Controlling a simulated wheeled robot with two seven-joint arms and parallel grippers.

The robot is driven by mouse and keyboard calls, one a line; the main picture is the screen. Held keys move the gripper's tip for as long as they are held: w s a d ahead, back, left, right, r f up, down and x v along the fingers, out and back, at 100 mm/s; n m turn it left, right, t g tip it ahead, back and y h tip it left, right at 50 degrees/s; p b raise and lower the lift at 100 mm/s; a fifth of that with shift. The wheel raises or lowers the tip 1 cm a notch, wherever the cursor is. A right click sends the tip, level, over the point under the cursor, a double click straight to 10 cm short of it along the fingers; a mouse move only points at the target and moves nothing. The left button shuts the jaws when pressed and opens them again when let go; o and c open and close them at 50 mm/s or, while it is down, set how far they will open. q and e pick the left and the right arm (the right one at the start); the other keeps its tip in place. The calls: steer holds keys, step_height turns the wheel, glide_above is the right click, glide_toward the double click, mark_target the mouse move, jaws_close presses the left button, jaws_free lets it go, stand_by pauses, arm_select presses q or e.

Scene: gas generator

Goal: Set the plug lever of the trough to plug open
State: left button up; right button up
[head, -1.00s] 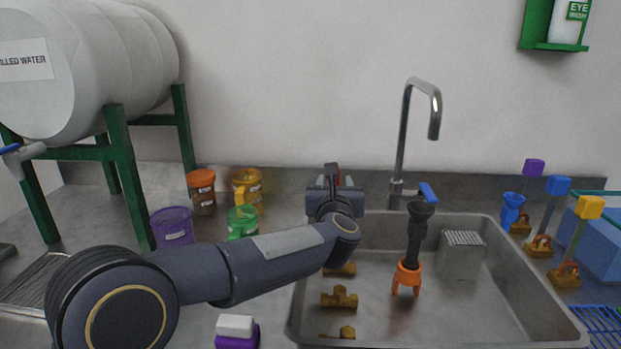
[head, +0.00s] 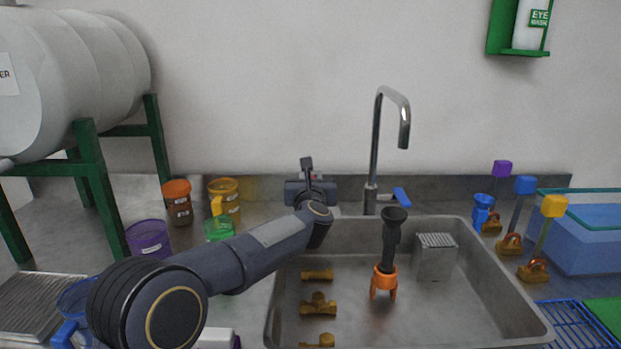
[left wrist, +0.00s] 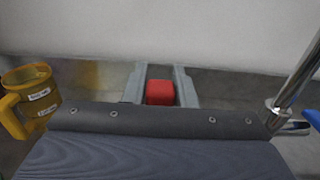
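The trough (head: 345,328) is a grey metal sink set in the bench. A red block (left wrist: 160,93) shows in the left wrist view between the fingers of my left gripper (left wrist: 160,72). It looks like the handle of the plug lever, but the rest of the lever is hidden. The fingers stand apart on either side of the block; I cannot tell whether they touch it. In the head view my left gripper (head: 310,188) is behind the trough's back left corner, near the wall, and its fingertips are hidden. My right gripper is not in view.
A chrome tap (head: 376,140) with a blue lever (head: 401,196) stands right of my left gripper. A black tube with an orange foot (head: 384,280) and several brass fittings are in the trough.

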arm_select(q)
jaws_close()
steer(key=shift+d, duration=0.15)
steer(key=d+m, duration=0.1)
steer(key=d+m+p, duration=0.1)
steer(key=m, duration=0.1)
steer(key=shift+f, duration=0.15)
steer(key=shift+d+f+m+p, duration=0.35)
steer(key=shift+d+m, duration=0.2)
steer(key=shift+m, duration=0.45)
steer(key=shift+d+f+m+p, duration=0.25)
steer(key=shift+d+m, duration=0.3)
steer(key=shift+m, duration=0.45)
steer(key=o, duration=0.5)
jaws_free()
